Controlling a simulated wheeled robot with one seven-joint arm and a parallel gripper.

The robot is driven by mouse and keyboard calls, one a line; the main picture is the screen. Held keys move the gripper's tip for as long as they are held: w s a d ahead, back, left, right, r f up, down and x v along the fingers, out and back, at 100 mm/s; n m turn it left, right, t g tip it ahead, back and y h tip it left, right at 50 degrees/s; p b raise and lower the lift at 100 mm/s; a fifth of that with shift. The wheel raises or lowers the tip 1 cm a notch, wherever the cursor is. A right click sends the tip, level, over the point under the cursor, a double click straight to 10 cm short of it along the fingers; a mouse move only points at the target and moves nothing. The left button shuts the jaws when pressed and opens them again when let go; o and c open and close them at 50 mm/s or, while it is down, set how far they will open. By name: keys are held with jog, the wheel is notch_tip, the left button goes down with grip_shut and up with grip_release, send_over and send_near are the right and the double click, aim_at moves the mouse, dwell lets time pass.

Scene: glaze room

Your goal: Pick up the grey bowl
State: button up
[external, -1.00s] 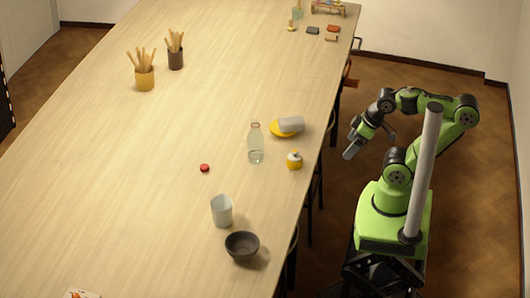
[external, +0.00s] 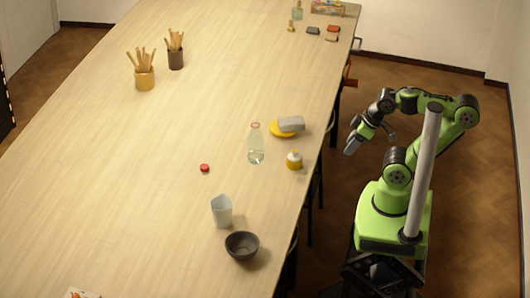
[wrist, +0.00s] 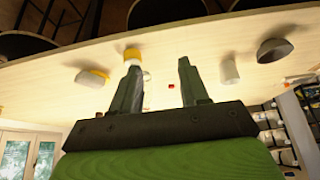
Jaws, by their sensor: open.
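The grey bowl (external: 242,246) is dark and round. It stands upright on the long wooden table, near the table's right edge in the lower part of the external view. In the wrist view the bowl (wrist: 274,50) shows at the upper right. My gripper (external: 371,144) is open and empty, off the table's right side, well away from the bowl. In the wrist view the two fingers of my gripper (wrist: 159,72) stand apart with nothing between them.
A pale cup (external: 222,212) stands close behind the bowl. The table's left middle is clear.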

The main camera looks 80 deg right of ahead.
jog(key=w+a+f+n+t+y+b, duration=0.25)
jog(key=w+a+f+b, duration=0.35)
jog(key=w, duration=0.3)
jog(key=n+t+y+p, duration=0.2)
jog(key=t+y, duration=0.1)
jog(key=y, duration=0.2)
send_near(233, 238)
jog(key=shift+m, duration=0.25)
jog(key=x, duration=0.6)
jog(key=shift+w, duration=0.1)
jog(key=shift+d, duration=0.1)
jog(key=shift+c, duration=0.9)
grip_shut()
